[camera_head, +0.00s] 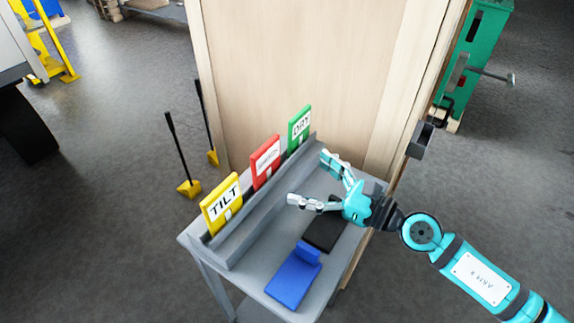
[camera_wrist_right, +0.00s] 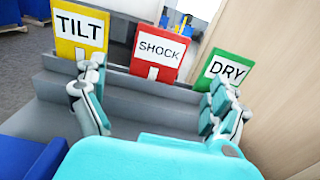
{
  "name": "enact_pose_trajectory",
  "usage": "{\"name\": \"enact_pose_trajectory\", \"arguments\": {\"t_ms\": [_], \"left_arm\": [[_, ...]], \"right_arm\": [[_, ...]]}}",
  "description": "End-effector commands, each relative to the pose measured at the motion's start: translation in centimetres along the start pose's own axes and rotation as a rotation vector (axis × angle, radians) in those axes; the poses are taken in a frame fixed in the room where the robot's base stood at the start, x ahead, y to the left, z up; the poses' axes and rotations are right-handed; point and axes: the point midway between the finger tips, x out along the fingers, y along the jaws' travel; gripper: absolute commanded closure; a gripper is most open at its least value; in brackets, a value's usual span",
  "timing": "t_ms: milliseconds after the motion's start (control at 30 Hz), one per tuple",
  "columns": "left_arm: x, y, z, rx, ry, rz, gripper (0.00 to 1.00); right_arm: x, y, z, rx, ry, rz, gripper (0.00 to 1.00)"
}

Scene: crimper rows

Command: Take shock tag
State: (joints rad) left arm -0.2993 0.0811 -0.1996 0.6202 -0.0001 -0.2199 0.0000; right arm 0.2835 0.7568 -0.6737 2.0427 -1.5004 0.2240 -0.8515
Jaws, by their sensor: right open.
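The shock tag is a red card with a white label (camera_head: 265,162), standing upright in a grey rack between the yellow TILT tag (camera_head: 221,204) and the green DRY tag (camera_head: 299,128). In the right wrist view the red SHOCK tag (camera_wrist_right: 160,53) stands beyond my fingers, near the middle of the gap. My right gripper (camera_head: 307,178) is open and empty, in front of the rack and apart from the tags. Its two fingers also show in the right wrist view (camera_wrist_right: 160,108). My left gripper is not in view.
The rack stands on a small grey table (camera_head: 250,279). A blue item (camera_head: 293,277) and a black flat item (camera_head: 324,232) lie on the table's near side. A tall wooden panel (camera_head: 300,70) rises behind. Yellow-based black poles (camera_head: 188,187) stand on the floor left.

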Motion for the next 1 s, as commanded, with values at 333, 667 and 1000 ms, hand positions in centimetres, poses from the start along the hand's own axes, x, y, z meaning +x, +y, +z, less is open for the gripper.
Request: {"name": "enact_pose_trajectory", "arguments": {"t_ms": [333,667,1000], "left_arm": [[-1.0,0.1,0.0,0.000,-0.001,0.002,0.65],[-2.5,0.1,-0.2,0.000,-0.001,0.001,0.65],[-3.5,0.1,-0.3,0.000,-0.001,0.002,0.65]], "right_arm": [[1.4,0.0,0.4,-0.005,-0.001,0.001,0.02],[5.4,0.1,0.4,-0.004,-0.002,0.001,0.02],[9.2,0.1,0.2,-0.004,-0.001,0.002,0.02]]}}
